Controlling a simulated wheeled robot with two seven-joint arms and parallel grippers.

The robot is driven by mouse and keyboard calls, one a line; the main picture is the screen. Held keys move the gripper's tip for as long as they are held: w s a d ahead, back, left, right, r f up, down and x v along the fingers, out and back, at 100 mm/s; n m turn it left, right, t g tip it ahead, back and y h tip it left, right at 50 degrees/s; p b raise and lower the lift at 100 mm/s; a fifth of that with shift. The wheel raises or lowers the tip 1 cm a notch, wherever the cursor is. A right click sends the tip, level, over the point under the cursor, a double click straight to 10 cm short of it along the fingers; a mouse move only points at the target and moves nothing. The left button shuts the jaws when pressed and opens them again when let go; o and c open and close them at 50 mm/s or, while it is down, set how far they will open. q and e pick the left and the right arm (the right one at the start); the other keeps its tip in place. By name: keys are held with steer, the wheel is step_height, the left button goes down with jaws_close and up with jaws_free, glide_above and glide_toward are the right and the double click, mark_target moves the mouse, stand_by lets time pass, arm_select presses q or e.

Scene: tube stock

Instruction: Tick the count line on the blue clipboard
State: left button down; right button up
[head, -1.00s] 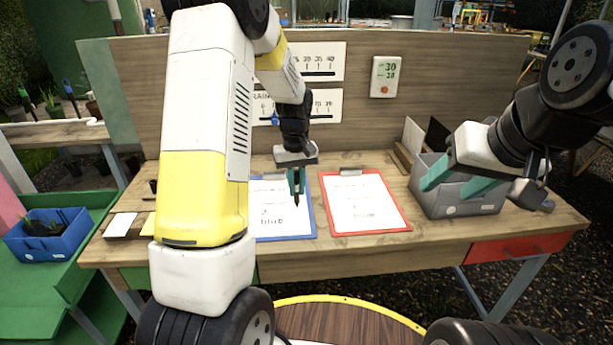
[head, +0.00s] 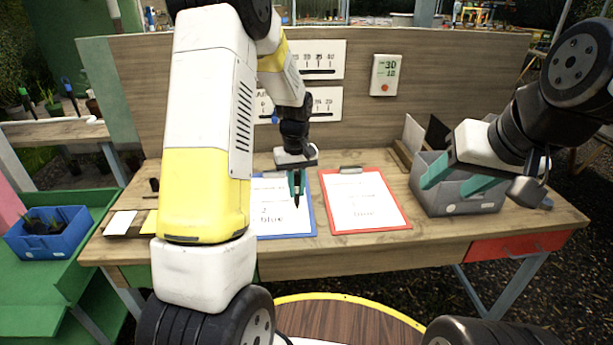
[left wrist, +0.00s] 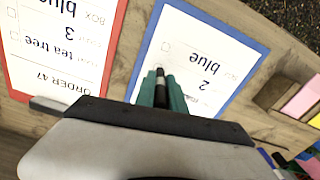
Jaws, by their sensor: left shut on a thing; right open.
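The blue clipboard (head: 284,232) lies on the table with a white sheet that reads "2" and "blue". My arm hides its left part in the head view. It also shows in the left wrist view (left wrist: 258,53), with small tick boxes beside its lines. My left gripper (head: 297,190) is shut on a dark pen (head: 297,201), which points down over the sheet. The left wrist view shows the pen (left wrist: 160,78) between the teal fingers. I cannot tell whether its tip touches the paper. My right gripper (head: 450,180) is open and empty by the grey bin.
A red clipboard (head: 409,226) lies just right of the blue one. A grey bin (head: 462,207) stands at the table's right. A timer (head: 385,75) and gauge cards (head: 322,60) are on the back board. White and yellow cards (head: 120,223) lie at the left.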

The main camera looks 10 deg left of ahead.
arm_select(q)
steer(key=shift+s+d, duration=0.15)
steer(key=shift+d, duration=0.1)
stand_by(0.9)
steer(key=shift+w+d, duration=0.2)
steer(key=shift+w, duration=0.4)
stand_by(0.3)
steer(key=shift+r, duration=0.1)
stand_by(0.4)
step_height(320, 180, up, 3)
steer(key=shift+f, duration=0.1)
stand_by(0.5)
stand_by(0.4)
